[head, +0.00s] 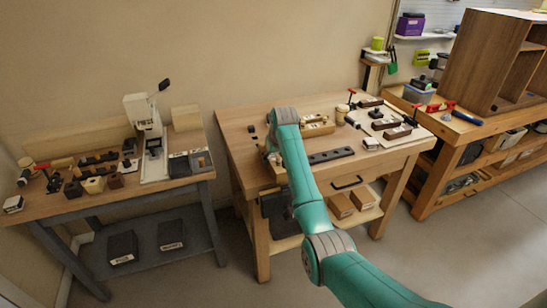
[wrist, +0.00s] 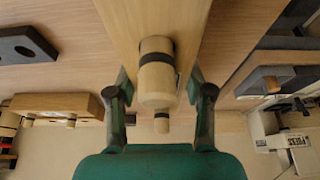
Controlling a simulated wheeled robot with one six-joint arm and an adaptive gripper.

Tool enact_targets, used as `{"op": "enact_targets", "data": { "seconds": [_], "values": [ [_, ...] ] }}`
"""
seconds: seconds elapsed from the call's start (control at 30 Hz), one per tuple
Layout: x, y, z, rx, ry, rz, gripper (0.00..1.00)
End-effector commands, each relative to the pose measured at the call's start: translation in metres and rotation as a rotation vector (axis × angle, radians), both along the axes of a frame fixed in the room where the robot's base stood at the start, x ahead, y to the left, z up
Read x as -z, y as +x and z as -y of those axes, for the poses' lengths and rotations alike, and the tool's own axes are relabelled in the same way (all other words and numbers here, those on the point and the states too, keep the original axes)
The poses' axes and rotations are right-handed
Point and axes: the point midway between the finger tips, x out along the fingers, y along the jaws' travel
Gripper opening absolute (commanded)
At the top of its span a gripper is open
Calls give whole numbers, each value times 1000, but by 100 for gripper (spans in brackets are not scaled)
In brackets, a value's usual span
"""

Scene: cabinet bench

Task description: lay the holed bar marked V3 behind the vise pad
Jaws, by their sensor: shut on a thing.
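My gripper (head: 272,158) is over the left part of the middle bench, largely hidden by my arm in the head view. In the wrist view my gripper (wrist: 160,100) is shut on a pale wooden piece (wrist: 120,25), with a round peg with a dark band (wrist: 157,72) between the fingers. No V3 mark is readable on it. A dark bar with holes (head: 331,156) lies near the bench's front edge, apart from my gripper; its end also shows in the wrist view (wrist: 15,46). I cannot pick out the vise pad for certain.
A pale wooden block with pegs (head: 318,129) stands behind the dark bar. A pale board (head: 400,140) with dark blocks and red-handled clamps fills the bench's right side. The left bench (head: 120,193) holds a white press (head: 143,112) and small parts.

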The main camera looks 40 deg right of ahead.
Motion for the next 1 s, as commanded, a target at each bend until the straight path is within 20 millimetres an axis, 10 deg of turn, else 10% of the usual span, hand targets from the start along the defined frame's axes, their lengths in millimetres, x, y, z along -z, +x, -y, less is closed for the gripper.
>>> {"op": "enact_targets", "data": {
  "seconds": [1.0],
  "values": [
    [7,0,0,0,0,1,3]
  ]
}}
